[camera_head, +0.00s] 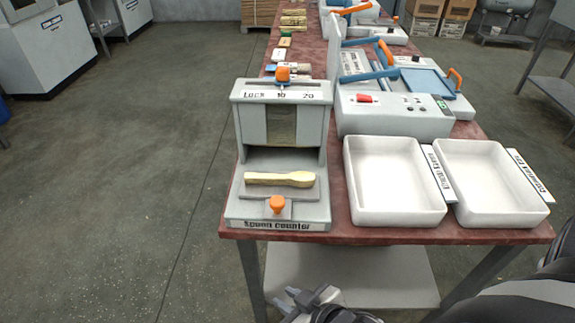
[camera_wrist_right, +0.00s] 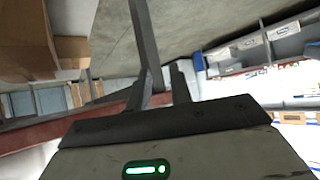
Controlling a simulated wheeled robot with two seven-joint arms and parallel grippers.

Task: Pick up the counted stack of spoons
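The wooden spoon stack (camera_head: 295,179) lies flat, bowl to the right, on the ledge of the grey spoon counter (camera_head: 240,208) at the table's near left corner. How many spoons are in it cannot be told. An orange knob (camera_head: 277,204) is in front of it. My right gripper (camera_head: 286,298) is at the bottom of the head view, below and nearer than the table's front edge, apart from the spoons. Its fingers look parted and empty, and they also show in the right wrist view (camera_wrist_right: 165,85). My left gripper is not in view.
Two empty white trays (camera_head: 394,222) (camera_head: 492,222) stand right of the counter, with labels beside them. A white machine with a blue handle (camera_head: 395,122) stands behind the trays. Small blocks and more devices line the table (camera_head: 342,237) further back.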

